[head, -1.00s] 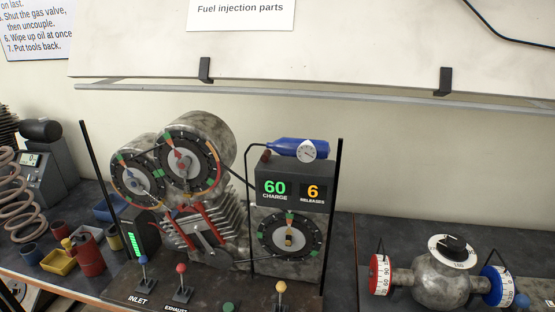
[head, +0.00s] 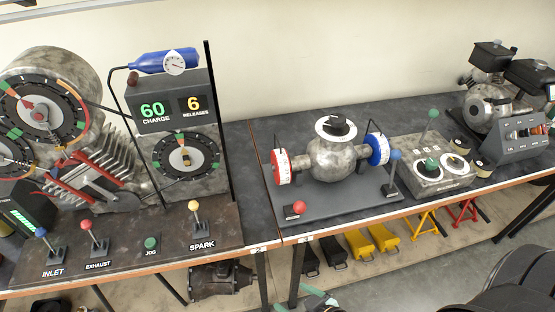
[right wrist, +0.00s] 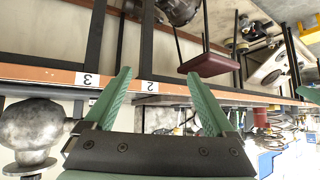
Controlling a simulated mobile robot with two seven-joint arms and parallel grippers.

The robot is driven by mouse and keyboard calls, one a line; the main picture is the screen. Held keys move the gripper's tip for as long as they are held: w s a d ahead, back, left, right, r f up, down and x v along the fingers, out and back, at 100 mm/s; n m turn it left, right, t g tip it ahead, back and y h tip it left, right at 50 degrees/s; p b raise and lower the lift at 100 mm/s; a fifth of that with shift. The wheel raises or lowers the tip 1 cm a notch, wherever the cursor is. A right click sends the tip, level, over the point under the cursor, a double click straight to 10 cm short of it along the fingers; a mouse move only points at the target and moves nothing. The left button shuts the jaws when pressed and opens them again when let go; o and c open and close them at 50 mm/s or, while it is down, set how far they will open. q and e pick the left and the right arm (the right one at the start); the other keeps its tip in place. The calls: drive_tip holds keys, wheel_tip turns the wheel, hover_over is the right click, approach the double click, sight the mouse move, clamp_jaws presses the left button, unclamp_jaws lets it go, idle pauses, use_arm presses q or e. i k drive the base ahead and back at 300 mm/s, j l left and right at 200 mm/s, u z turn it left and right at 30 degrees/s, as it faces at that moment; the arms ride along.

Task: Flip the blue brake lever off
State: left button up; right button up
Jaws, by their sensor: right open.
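A second blue-knobbed lever (head: 41,232) stands at the left over the label INLET. No label saying brake is readable on either. My right gripper (head: 318,298) shows only partly at the bottom edge of the head view, below the bench front and apart from both levers. In the right wrist view its green fingers (right wrist: 159,78) are spread with nothing between them.
On the same plate are a metal sphere (head: 333,160), a red dial (head: 282,167) and a low red knob (head: 299,207). A control box with a green lever (head: 432,114) stands to the right. The bench front edge (head: 335,231) lies above my right gripper.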

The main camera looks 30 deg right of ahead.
sight(395, 154)
drive_tip(key=z, duration=1.75)
drive_tip(key=i+l+u, duration=0.1)
drive_tip(key=u, duration=0.6)
drive_tip(key=i+l+u, duration=0.25)
drive_tip(key=l, duration=0.15)
drive_tip(key=l+u, duration=0.25)
drive_tip(key=l, duration=0.2)
drive_tip(key=i+l, duration=0.1)
drive_tip(key=l, duration=0.35)
drive_tip(key=i+l+u, duration=0.1)
drive_tip(key=l, duration=0.8)
drive_tip(key=i+u, duration=0.05)
drive_tip(key=i, duration=0.05)
